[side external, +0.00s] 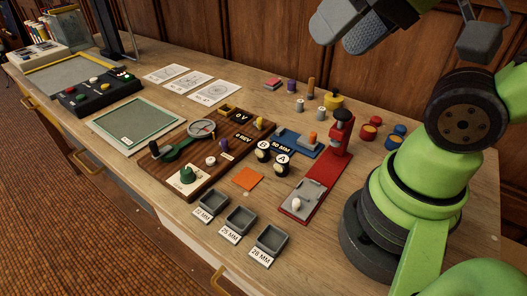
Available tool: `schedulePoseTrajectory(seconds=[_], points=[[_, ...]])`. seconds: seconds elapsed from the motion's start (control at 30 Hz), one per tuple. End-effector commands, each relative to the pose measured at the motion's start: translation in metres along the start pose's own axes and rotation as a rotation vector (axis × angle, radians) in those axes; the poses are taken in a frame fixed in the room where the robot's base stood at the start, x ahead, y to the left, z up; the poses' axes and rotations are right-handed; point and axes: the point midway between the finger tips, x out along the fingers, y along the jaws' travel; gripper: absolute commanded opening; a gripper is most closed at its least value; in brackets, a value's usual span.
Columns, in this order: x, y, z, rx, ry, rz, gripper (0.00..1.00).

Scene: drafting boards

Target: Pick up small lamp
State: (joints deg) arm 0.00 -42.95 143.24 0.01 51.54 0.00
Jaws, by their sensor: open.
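A small white bulb-like piece (297,204), which may be the small lamp, sits at the near end of the red stand (318,186). No other piece is clearly a lamp at this size. My gripper (350,30) is open and high above the back of the bench, at the top of the side external view. It is well apart from the white piece and nothing shows between its grey fingers. Part of the gripper is cut off by the top edge.
Grey trays (240,222) labelled in MM line the front edge. A wooden panel (190,170) with dials and knobs lies left of the red stand.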

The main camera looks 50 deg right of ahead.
Motion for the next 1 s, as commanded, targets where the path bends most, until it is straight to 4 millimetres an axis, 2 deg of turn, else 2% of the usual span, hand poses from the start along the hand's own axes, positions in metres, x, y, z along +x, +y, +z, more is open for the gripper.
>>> schedulePoseTrajectory(seconds=[0.13, 0.23, 0.4, 0.5, 0.7, 0.8, 1.0], points=[[0.01, 0.0, -0.006, -0.003, -0.013, 0.013, 0.62], [0.029, 0.002, -0.018, -0.012, -0.033, 0.038, 0.62], [0.081, 0.014, -0.038, -0.034, -0.067, 0.102, 0.62], [0.115, 0.026, -0.044, -0.05, -0.087, 0.146, 0.62], [0.177, 0.058, -0.039, -0.092, -0.126, 0.241, 0.62], [0.201, 0.073, -0.032, -0.116, -0.142, 0.282, 0.62], [0.223, 0.091, -0.022, -0.15, -0.157, 0.326, 0.62]])
